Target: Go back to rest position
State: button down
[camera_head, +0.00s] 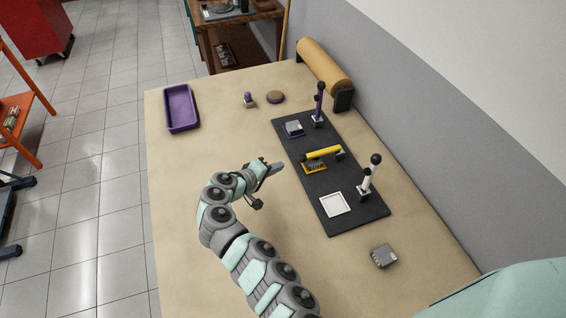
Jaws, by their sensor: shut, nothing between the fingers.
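My arm reaches up from the bottom of the view over the tan table (185,200). My gripper (277,166) is at the arm's end, left of the dark mat (311,192). It is shut with nothing in it and looks apart from the things around it. Its height above the table is hard to tell from this single view.
On the mat are a purple-handled lever (319,100), a yellow bar (324,152), a white lever (367,180) and a white square frame (334,204). A grey metal block (384,256), purple tray (181,108), small purple-topped piece (248,100), round disc (275,97) and tan roll (323,67) surround it.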

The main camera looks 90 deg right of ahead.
jog(key=shift+w+a+r, duration=0.15)
jog(key=shift+w+a, duration=0.1)
jog(key=shift+a, duration=0.05)
dwell(0.4)
